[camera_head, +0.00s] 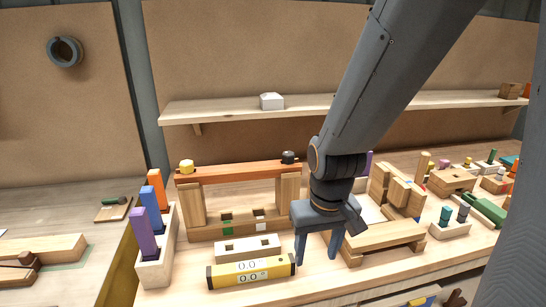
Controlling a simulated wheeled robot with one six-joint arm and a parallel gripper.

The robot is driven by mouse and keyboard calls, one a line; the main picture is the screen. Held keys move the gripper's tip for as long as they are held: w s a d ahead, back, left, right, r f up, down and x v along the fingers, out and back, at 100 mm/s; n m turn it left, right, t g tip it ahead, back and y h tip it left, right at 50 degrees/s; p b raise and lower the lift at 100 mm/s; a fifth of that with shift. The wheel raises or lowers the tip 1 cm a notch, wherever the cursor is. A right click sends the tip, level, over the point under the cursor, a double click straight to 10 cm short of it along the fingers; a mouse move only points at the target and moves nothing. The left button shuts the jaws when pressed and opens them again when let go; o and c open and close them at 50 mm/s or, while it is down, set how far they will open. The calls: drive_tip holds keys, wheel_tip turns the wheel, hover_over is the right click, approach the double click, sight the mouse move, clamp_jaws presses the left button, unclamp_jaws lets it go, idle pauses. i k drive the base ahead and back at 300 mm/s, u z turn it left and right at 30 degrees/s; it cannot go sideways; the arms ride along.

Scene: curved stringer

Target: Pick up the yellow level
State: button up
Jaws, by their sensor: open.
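The yellow level (252,272) lies near the front edge of the wooden workbench. I see nothing between the fingers. My arm comes down from the upper right, and I cannot tell exactly how high the fingertips are above the bench.
A white block with holes (248,247) lies just behind the level. A wooden frame with a reddish top bar (238,173) stands behind that. A rack with purple, blue and orange pieces (157,262) stands left. A wooden assembly (385,240) is close on the gripper's right.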

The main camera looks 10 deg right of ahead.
sight(226, 275)
drive_tip(key=z, duration=1.8)
drive_tip(key=k, duration=0.9)
drive_tip(key=u, duration=0.75)
drive_tip(key=i, duration=0.5)
